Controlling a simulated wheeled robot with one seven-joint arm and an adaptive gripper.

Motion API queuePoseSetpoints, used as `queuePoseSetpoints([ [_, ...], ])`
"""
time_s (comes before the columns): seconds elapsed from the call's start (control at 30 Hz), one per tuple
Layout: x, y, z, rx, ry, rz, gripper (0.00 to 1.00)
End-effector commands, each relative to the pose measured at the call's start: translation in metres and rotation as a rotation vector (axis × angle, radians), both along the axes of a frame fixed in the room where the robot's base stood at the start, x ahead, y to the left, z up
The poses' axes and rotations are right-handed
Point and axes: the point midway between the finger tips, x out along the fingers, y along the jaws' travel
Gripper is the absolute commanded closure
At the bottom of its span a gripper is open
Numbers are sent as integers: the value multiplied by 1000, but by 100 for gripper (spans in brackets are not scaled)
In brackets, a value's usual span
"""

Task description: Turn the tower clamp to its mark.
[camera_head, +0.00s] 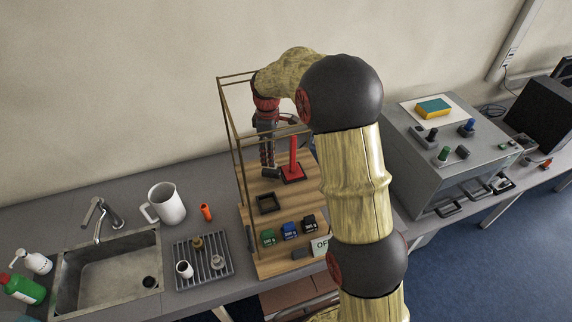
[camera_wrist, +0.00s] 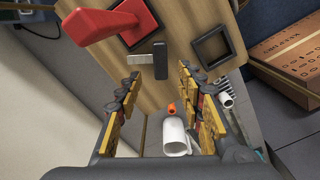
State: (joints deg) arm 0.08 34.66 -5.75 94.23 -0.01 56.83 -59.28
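The red tower (camera_head: 292,160) stands on a black square base on the wooden board (camera_head: 252,227); it also shows at the upper left of the wrist view (camera_wrist: 98,24). Beside its base in the wrist view lie a short black bar (camera_wrist: 160,62), which looks like the clamp lever, and a light grey strip (camera_wrist: 141,58), which may be the mark. The bar and strip stand at a clear angle to each other. My gripper (camera_wrist: 158,82) is open and empty, pointing down at the board. The black bar lies between and just beyond its fingertips, with no contact visible. In the head view the gripper (camera_head: 267,162) is left of the tower.
A thin rod frame (camera_head: 229,125) surrounds the board. A black square tray (camera_head: 268,203) and green (camera_head: 268,238), blue (camera_head: 289,230) and black (camera_head: 309,223) weights sit in front. A white pitcher (camera_head: 166,204) and orange cylinder (camera_head: 206,212) stand left. My arm hides the board's right side.

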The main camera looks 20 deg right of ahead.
Motion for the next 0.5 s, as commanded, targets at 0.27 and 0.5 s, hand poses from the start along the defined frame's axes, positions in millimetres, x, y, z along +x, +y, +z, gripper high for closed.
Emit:
queuePoseSetpoints([
  [0.27, -1, 1, -32, 0, 6, 11, 62],
  [0.5, 0, 1, -64, 0, 2, 9, 62],
])
